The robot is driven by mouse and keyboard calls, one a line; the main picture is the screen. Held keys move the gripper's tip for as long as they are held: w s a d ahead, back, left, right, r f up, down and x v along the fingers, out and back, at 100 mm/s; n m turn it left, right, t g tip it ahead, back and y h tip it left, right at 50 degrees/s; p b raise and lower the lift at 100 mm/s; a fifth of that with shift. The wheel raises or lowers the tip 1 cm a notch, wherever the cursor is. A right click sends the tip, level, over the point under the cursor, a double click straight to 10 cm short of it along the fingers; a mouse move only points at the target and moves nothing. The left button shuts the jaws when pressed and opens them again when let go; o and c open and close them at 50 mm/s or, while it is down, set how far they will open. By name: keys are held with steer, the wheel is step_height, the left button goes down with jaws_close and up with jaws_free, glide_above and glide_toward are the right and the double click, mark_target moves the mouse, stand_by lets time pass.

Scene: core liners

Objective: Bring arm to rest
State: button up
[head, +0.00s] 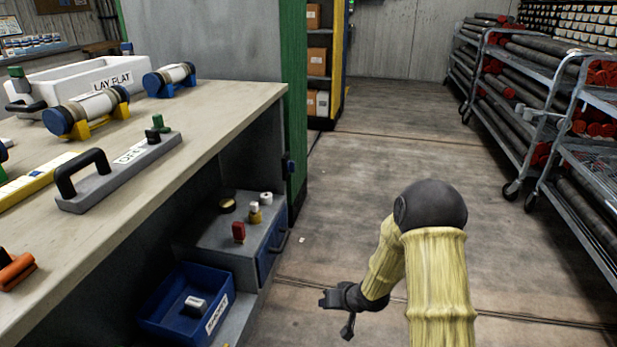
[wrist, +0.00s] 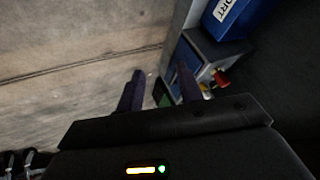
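My arm, in a yellow sleeve with a dark elbow, is bent low over the floor at the right of the bench in the head view. My gripper (head: 337,316) is at its lower left end, out in the aisle. In the wrist view, the two dark fingers of my gripper (wrist: 159,75) stand apart with nothing held between them. Bare floor and the side of the bench with its lower shelf show beyond the fingers.
The workbench (head: 215,105) on the left holds a grey handled tool (head: 120,172) and a white tray (head: 75,82). Below are a blue bin (head: 165,312) and a blue-fronted drawer unit (head: 270,250). Wheeled racks (head: 545,110) of tubes line the right.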

steer(key=s+d+r+g+h+p, duration=0.1)
steer(key=s+d+r+h+p, duration=0.2)
steer(key=r, duration=0.4)
steer(key=s+d+r+h, duration=0.1)
steer(key=s+d+r, duration=0.3)
steer(key=r, duration=0.3)
steer(key=s+d+r+m+g+p, duration=0.15)
steer(key=s+r+p, duration=0.25)
steer(key=s+r, duration=0.95)
step_height(320, 180, up, 35)
steer(key=s+p, duration=0.1)
steer(key=p, duration=3.6)
steer(key=shift+s+g+h, duration=0.15)
steer(key=shift+g+h, duration=0.15)
steer(key=shift+g, duration=0.15)
steer(key=shift+n, duration=0.25)
